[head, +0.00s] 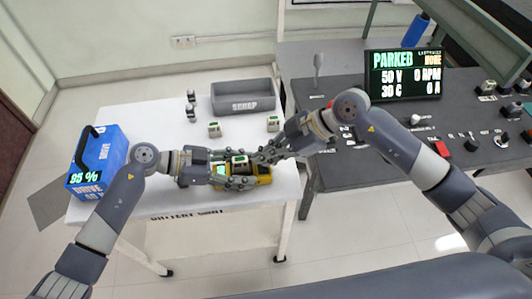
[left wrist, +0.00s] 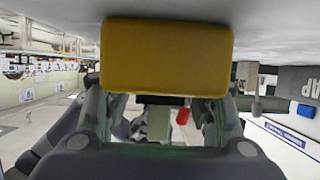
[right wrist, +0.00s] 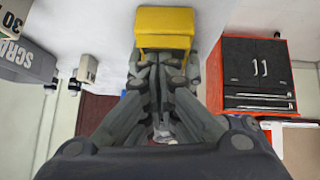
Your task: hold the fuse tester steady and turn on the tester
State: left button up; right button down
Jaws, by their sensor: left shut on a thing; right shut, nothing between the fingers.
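The yellow fuse tester (head: 264,179) lies near the front edge of the white cart top, with a lit greenish screen at its left and a fuse-like block on top. My left gripper (head: 238,182) is shut on it from the left; its yellow body fills the upper middle of the left wrist view (left wrist: 167,57). My right gripper (head: 264,156) is shut and empty, its fingertips at the tester's right part. In the right wrist view the closed fingers (right wrist: 159,62) reach the tester's yellow end (right wrist: 165,25). The tester's switch is hidden.
A grey SCRAP bin (head: 243,97) stands at the cart's back. Small fuse blocks (head: 214,130) (head: 273,124) and dark cylinders (head: 191,105) stand nearby. A blue battery box (head: 97,160) reads 95 %. A dark console with a display (head: 403,75) is at right.

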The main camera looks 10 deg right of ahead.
jog(key=r, duration=0.4)
jog(key=shift+w+d+r, duration=0.3)
jog(key=shift+w+r, duration=0.05)
jog(key=shift+w, duration=0.05)
jog(key=v, duration=0.9)
jog(key=shift+w, duration=0.65)
pick_arm(q)
jog(key=o, duration=1.2)
jog(key=shift+o, duration=0.2)
